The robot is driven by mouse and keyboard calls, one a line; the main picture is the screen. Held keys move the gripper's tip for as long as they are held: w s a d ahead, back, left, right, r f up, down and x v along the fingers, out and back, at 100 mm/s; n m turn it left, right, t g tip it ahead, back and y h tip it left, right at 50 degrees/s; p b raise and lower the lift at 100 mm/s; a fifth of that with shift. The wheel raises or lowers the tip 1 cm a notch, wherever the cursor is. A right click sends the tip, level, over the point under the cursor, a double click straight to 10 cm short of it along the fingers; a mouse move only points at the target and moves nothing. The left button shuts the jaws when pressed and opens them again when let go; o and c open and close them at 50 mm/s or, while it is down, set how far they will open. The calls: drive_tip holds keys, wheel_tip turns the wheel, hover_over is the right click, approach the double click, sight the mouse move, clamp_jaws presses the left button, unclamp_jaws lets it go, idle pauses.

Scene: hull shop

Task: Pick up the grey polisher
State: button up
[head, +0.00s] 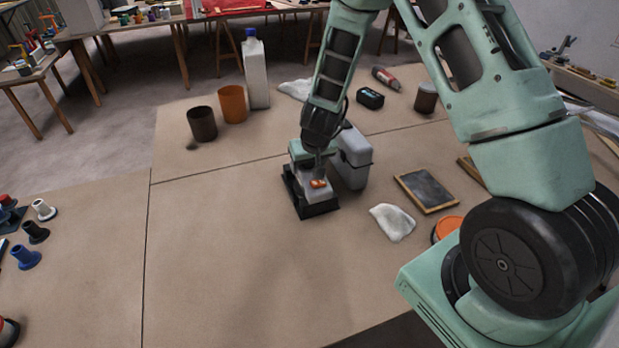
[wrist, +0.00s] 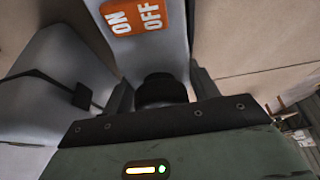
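The grey polisher (head: 320,194) stands on the brown bench top, on a black base, with an orange switch. In the wrist view its grey body (wrist: 165,55) fills the top middle, with an orange ON/OFF label and a black part nearest me. My gripper (head: 307,160) is down over the polisher from above. In the wrist view my gripper's fingers (wrist: 162,92) lie one on each side of the polisher's near end. The fingertips are hidden, so I cannot tell whether they touch it.
A grey case (head: 352,158) with a black band stands close right of the polisher. A slate (head: 427,190) and a white cloth (head: 393,222) lie further right. Cups and a white bottle (head: 256,75) stand behind. The bench in front is clear.

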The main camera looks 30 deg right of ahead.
drive_tip(key=c, duration=0.8)
drive_tip(key=shift+r, duration=0.15)
wheel_tip(320, 180, up, 10)
drive_tip(key=shift+f+p, duration=0.1)
drive_tip(key=shift+p, duration=1.15)
